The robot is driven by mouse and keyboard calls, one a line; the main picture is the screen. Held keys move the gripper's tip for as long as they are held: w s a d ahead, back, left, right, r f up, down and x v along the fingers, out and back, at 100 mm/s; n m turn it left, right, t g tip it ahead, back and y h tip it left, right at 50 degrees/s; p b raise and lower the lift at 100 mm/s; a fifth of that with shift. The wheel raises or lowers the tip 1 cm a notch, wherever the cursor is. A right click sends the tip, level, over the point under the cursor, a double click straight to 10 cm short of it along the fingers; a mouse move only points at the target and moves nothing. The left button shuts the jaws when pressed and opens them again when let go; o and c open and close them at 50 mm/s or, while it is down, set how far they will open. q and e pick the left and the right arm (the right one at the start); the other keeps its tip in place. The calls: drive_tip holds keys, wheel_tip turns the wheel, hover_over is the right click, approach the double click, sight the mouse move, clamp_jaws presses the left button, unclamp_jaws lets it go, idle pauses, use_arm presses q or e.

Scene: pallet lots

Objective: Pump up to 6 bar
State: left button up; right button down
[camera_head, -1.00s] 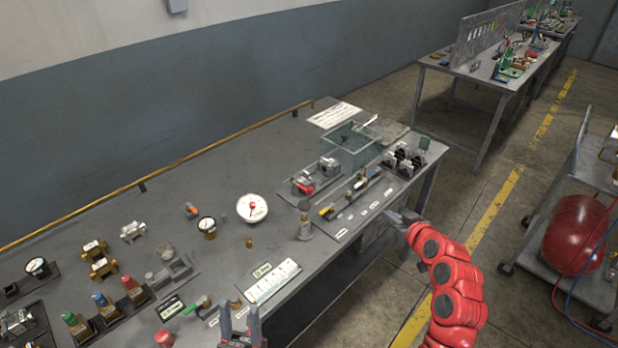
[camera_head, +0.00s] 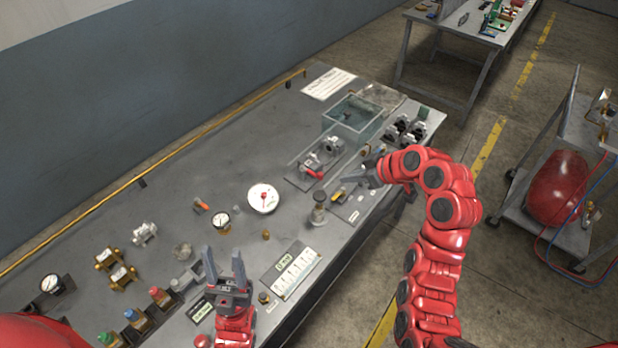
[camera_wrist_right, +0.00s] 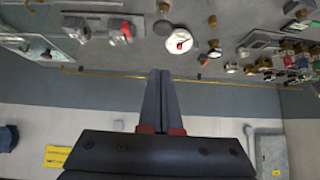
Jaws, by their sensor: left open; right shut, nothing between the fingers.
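A large white gauge (camera_head: 263,198) with a red needle lies on the bench; it also shows in the right wrist view (camera_wrist_right: 180,41). A smaller dial gauge (camera_head: 221,219) stands left of it. A grey cylinder on a round base (camera_head: 319,208) stands right of the large gauge; I cannot tell whether it is the pump. The dial numbers are too small to read. My left gripper (camera_head: 223,255) is open and empty above the bench's front part. My right gripper (camera_head: 368,174) is shut and empty, near a yellow-handled valve (camera_head: 338,196); its fingers point up in the right wrist view (camera_wrist_right: 160,75).
A red-handled valve assembly (camera_head: 312,171) and a clear tank (camera_head: 353,118) stand at the bench's right end. Brass fittings (camera_head: 108,258) and coloured-top parts (camera_head: 160,297) are at left. A white scale panel (camera_head: 297,273) lies near the front edge. A cart with a red tank (camera_head: 558,190) stands right.

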drive_tip(key=b, duration=0.7)
approach(317, 192)
drive_tip(key=x, duration=0.1)
drive_tip(key=p+x, duration=0.1)
drive_tip(key=x, duration=0.1)
drive_tip(key=p+x, duration=0.1)
drive_tip(key=x, duration=0.1)
drive_tip(key=shift+w+a+r, duration=0.15)
drive_tip(key=shift+a+r, duration=0.1)
drive_tip(key=shift+r, duration=0.1)
drive_tip(key=shift+f, duration=0.65)
